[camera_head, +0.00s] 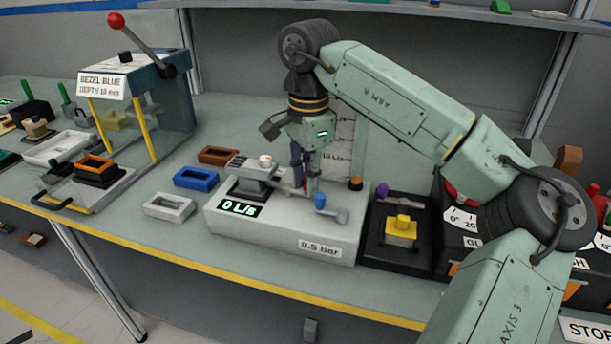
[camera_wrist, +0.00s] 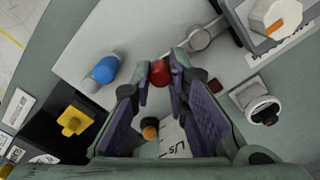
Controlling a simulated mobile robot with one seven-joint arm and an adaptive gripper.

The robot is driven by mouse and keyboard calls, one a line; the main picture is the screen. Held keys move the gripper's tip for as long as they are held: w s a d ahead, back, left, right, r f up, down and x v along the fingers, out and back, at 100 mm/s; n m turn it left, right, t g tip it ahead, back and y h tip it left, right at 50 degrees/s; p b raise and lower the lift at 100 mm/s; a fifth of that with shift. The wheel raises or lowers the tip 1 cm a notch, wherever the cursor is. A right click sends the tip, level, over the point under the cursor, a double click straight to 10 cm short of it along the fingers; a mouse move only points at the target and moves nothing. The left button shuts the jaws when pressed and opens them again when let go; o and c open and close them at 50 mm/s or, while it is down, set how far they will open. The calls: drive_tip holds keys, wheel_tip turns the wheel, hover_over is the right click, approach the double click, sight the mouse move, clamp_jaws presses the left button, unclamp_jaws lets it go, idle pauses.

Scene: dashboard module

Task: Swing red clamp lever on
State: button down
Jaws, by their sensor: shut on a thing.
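The red clamp lever shows its red knob (camera_wrist: 159,72) between my fingertips in the wrist view. A grey metal lever arm (camera_wrist: 204,38) lies just beyond it, toward the clamp at the top right. In the head view my gripper (camera_head: 304,184) points down over the light grey test bench unit (camera_head: 280,237) and is shut on the red knob, which is mostly hidden by the fingers there. The grey clamp block (camera_head: 250,175) with a white round top stands left of my gripper. The unit's display reads 0 L/s (camera_head: 240,207).
A blue-knobbed lever (camera_head: 321,201) and an orange button (camera_head: 355,183) sit on the same unit close to my gripper. A black fixture with a yellow part (camera_head: 401,227) stands right. Blue (camera_head: 196,179), brown and grey frames lie left. A press with a red-ball lever (camera_head: 116,20) stands farther left.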

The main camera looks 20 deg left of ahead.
drive_tip(key=shift+w+n, duration=0.25)
drive_tip(key=shift+n, duration=0.45)
drive_tip(key=c, duration=1.5)
unclamp_jaws()
drive_tip(key=shift+c, duration=0.2)
wheel_tip(320, 180, up, 12)
